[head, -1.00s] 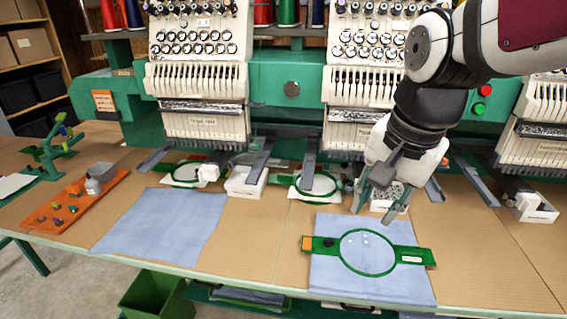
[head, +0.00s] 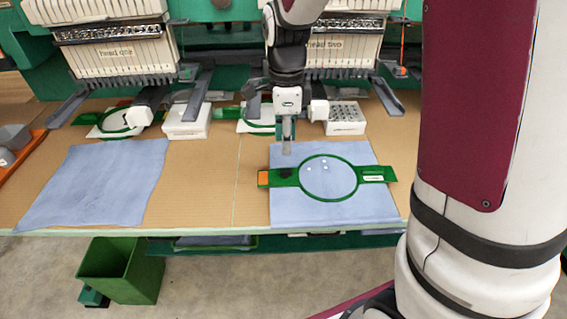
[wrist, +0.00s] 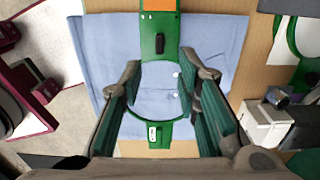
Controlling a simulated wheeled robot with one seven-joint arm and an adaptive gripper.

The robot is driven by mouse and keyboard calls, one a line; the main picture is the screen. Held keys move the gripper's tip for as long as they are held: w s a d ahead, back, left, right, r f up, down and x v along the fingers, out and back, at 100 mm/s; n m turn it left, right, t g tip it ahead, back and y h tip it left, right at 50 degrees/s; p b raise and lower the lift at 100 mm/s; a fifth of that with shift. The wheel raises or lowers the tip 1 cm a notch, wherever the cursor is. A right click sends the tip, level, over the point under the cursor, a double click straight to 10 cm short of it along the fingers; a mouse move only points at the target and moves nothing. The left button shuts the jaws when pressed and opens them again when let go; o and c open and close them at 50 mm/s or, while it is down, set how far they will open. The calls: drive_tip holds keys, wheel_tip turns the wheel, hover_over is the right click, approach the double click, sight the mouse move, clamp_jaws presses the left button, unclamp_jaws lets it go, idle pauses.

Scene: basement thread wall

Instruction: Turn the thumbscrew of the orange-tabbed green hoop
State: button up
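The green hoop (head: 357,181) lies flat on a blue cloth (head: 375,208) near the table's front edge. Its orange tab (head: 263,178) is at the left end of its bar, and a pale label is at the right end. The dark thumbscrew (head: 285,173) sits between tab and ring. In the wrist view, the thumbscrew (wrist: 160,43) shows as a black elongated knob below the orange tab (wrist: 160,4). My gripper (head: 287,149) points down above the bar, close to the thumbscrew. In the wrist view its fingers (wrist: 160,66) are apart, with nothing between them.
Another blue cloth (head: 95,183) lies to the left. Behind stand white boxes (head: 186,121), (head: 345,118), more green hoops (head: 122,121) and the embroidery heads (head: 120,50). A green bin (head: 122,270) is on the floor. Bare table lies between the cloths.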

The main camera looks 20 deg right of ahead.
sight(286, 170)
wheel_tip(286, 170, down, 9)
drive_tip(key=shift+f+b, duration=0.15)
drive_tip(key=shift+b, duration=0.3)
clamp_jaws()
